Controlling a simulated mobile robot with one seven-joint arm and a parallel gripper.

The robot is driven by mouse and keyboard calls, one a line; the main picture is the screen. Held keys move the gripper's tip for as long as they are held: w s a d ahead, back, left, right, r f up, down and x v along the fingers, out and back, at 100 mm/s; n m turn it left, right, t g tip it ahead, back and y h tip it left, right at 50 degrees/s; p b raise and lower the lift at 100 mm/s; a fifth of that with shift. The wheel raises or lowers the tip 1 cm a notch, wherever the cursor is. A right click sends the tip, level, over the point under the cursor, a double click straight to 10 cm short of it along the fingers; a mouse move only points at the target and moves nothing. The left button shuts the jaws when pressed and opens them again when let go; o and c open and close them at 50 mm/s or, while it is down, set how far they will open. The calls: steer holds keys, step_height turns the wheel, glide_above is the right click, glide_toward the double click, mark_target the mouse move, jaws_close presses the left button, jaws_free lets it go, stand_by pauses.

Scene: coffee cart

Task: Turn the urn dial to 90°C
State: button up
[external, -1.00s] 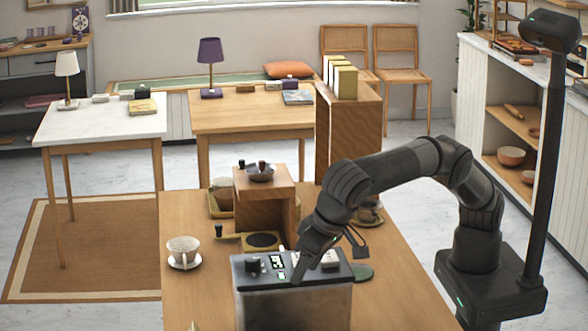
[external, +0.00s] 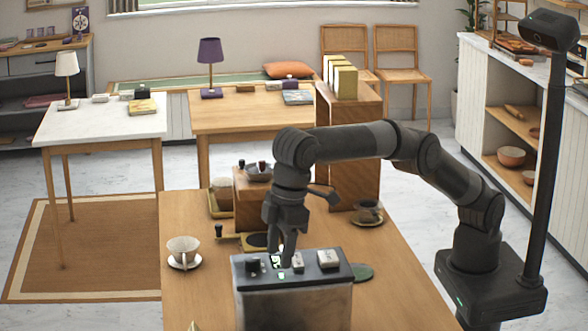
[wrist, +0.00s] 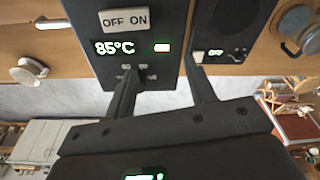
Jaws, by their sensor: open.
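The urn (external: 290,300) is a grey box at the front of the wooden counter, with a dark control panel on top. A black dial-like knob (external: 253,265) stands at the panel's left. The wrist view shows a dark panel (wrist: 165,20) with an OFF ON switch (wrist: 125,20), a lit readout (wrist: 114,48) of 85°C and small markings below it. My gripper (external: 284,262) points down over the panel, right of the knob. It also shows in the wrist view (wrist: 165,68), open and empty. Its left finger covers part of the markings; whether it touches anything is unclear.
A white cup on a saucer (external: 183,252) stands left of the urn. A second dark panel (wrist: 232,20) is at right in the wrist view. The counter's right front is clear.

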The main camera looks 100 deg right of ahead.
mark_target(252, 258)
steer(key=w+d+r+n+y, duration=0.4)
steer(key=d+r+n, duration=0.35)
steer(key=n, duration=0.45)
steer(key=shift+g, duration=0.3)
steer(key=x, duration=1.1)
steer(key=shift+d+f, duration=0.15)
steer(key=shift+d, duration=0.25)
steer(key=c, duration=1)
steer(key=shift+o, duration=0.2)
steer(key=shift+m+t+h, duration=0.25)
steer(key=shift+m+t, duration=0.2)
steer(key=shift+m, duration=0.85)
steer(key=shift+m+t+h, duration=0.25)
steer(key=shift+m+t, duration=0.2)
steer(key=shift+m, duration=0.85)
steer(key=o, duration=1)
steer(key=shift+c, duration=0.2)
